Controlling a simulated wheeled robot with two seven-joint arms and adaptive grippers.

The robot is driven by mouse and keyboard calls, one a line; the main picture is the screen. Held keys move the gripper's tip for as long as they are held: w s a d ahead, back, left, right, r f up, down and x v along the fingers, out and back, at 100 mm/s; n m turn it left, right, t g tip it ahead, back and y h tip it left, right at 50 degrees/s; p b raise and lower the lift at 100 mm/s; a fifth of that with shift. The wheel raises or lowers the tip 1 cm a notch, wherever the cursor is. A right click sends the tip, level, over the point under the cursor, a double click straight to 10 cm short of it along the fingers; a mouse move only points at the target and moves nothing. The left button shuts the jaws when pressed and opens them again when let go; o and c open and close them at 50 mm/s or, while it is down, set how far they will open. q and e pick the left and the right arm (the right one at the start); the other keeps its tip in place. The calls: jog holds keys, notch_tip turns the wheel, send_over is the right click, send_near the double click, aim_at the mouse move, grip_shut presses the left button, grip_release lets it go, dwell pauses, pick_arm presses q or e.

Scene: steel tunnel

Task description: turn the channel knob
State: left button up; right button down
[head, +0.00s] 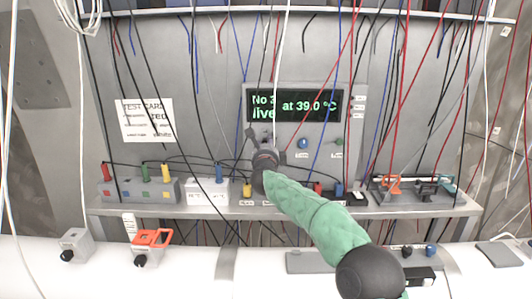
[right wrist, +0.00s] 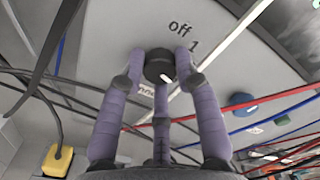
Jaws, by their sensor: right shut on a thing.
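The channel knob (right wrist: 159,65) is a dark round knob with a white mark, on the grey panel in the right wrist view. The printed words "off" and "1" show above it. My right gripper (right wrist: 163,72) has its purple fingers shut around this knob. In the head view the right gripper (head: 266,150) reaches up to the panel below the display and hides the knob. The display (head: 293,105) reads "No 3 live at 39.0 °C" in green. My left gripper is not in view.
A blue knob (head: 303,144) and a green one (head: 338,142) sit right of the gripper. Several loose wires hang across the panel. The shelf (head: 240,211) holds a block with coloured plugs (head: 140,190) and a yellow plug (head: 247,190). A test card (head: 146,120) hangs at left.

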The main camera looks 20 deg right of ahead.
jog(key=shift+a+f+m+b, duration=0.1)
jog(key=shift+f+m+b, duration=0.1)
jog(key=shift+m+b, duration=0.75)
jog(key=shift+r+m, duration=0.1)
jog(key=shift+m, duration=0.35)
jog(key=c, duration=0.9)
grip_release()
jog(key=shift+r, duration=0.1)
jog(key=shift+s, duration=0.1)
jog(key=v, duration=1.2)
